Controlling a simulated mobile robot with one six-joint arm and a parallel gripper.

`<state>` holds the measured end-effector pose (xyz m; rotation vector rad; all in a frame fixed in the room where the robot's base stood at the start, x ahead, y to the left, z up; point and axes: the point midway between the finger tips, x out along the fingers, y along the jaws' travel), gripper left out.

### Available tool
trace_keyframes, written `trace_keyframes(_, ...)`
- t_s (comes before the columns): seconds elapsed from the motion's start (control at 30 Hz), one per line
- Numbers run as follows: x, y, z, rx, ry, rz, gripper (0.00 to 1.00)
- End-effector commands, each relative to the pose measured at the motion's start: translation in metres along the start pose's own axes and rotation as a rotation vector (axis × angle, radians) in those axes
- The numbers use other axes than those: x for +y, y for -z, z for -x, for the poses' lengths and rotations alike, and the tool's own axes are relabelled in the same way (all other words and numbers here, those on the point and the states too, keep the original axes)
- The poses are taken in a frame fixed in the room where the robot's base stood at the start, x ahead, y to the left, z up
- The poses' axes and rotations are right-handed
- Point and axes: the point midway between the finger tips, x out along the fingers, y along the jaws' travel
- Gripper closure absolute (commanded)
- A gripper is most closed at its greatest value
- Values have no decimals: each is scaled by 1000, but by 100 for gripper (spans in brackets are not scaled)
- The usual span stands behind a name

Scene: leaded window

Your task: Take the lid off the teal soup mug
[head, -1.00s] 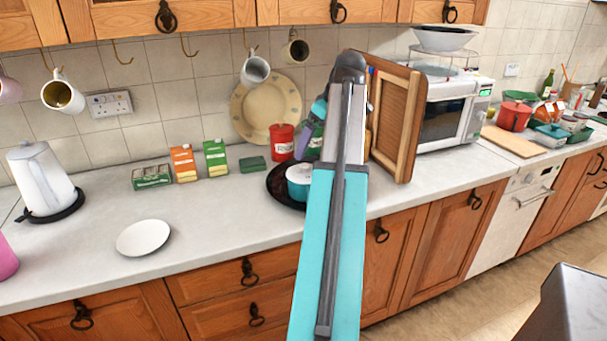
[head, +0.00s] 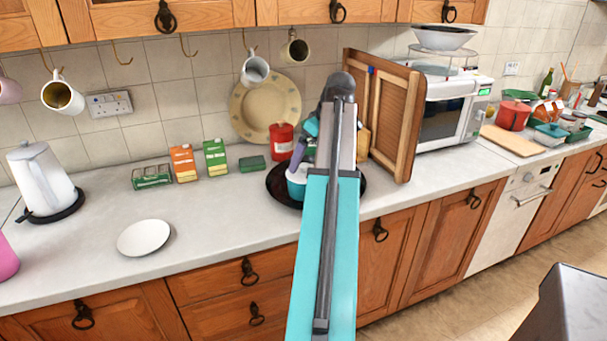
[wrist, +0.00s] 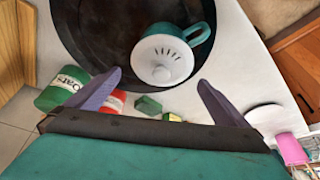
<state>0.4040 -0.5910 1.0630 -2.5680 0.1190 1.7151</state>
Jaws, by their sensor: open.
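The teal soup mug (wrist: 200,34) stands on a round dark tray (wrist: 85,40), with its handle toward the upper right in the wrist view. Its white lid (wrist: 155,54) is on top, with a round knob and several dark slots. In the head view the mug (head: 296,190) is partly hidden behind my arm. My gripper (wrist: 160,77) is open, its two purple fingers apart with the lid's knob between them in the picture. Nothing is held, and I cannot tell how far the fingertips are above the lid. In the head view one finger (head: 297,157) shows just above the mug.
A red canister (head: 281,140) stands behind the tray, and a green Oats tin (wrist: 62,90) shows in the wrist view. A wooden board-like panel (head: 392,120) stands upright right of the tray. The counter is clear around the white plate (head: 144,237) at left.

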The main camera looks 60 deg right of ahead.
Motion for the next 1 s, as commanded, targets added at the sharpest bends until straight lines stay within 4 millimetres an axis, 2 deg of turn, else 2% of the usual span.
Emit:
trace_keyframes(0.43,-3,0,-42,-1,2,1,0)
trace_keyframes(1.0,-3,0,-46,0,1,2,0)
